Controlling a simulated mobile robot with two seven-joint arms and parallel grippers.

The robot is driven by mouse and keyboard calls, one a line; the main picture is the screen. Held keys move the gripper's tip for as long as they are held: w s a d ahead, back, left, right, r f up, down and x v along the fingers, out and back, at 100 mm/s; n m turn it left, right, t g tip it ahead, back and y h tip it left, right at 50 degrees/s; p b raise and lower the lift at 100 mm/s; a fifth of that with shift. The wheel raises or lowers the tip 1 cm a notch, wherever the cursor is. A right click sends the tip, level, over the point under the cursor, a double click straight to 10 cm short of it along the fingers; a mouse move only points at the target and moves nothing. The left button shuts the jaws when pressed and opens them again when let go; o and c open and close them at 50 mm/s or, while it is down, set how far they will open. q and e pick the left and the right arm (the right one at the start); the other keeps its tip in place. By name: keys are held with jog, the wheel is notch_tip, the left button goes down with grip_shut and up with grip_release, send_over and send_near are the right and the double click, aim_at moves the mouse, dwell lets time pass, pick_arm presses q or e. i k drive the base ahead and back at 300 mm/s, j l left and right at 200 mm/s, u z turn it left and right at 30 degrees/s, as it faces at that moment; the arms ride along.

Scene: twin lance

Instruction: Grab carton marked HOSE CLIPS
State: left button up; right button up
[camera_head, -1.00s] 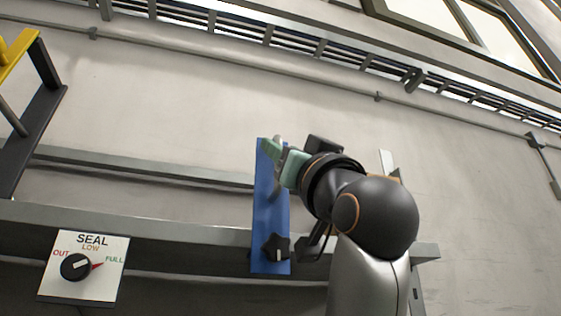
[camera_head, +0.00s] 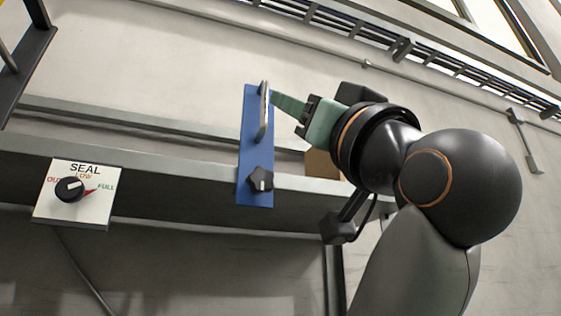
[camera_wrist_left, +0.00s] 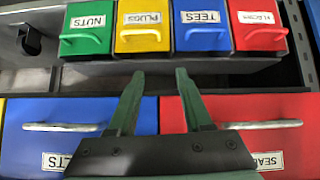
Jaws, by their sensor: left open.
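No marking HOSE CLIPS can be read in any view. A brown, box-like thing (camera_head: 321,164) shows in the head view, mostly hidden behind my right arm; no label shows on it. My right gripper (camera_head: 273,97), with green fingers, is beside the upper end of the metal handle (camera_head: 264,115) on an upright blue panel (camera_head: 249,155). Whether its fingers touch or close around the handle cannot be told. My left gripper (camera_wrist_left: 160,73) is open and empty in the left wrist view, in front of coloured drawers. It is not in the head view.
A shelf edge (camera_head: 180,160) runs behind the blue panel, which has a black star knob (camera_head: 260,180). A SEAL dial plate (camera_head: 75,192) is at left. The wrist view shows drawers marked NUTS (camera_wrist_left: 90,20), PLUGS (camera_wrist_left: 143,20) and TEES (camera_wrist_left: 200,20).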

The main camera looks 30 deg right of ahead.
aim_at(318, 163)
jog(key=k, duration=1)
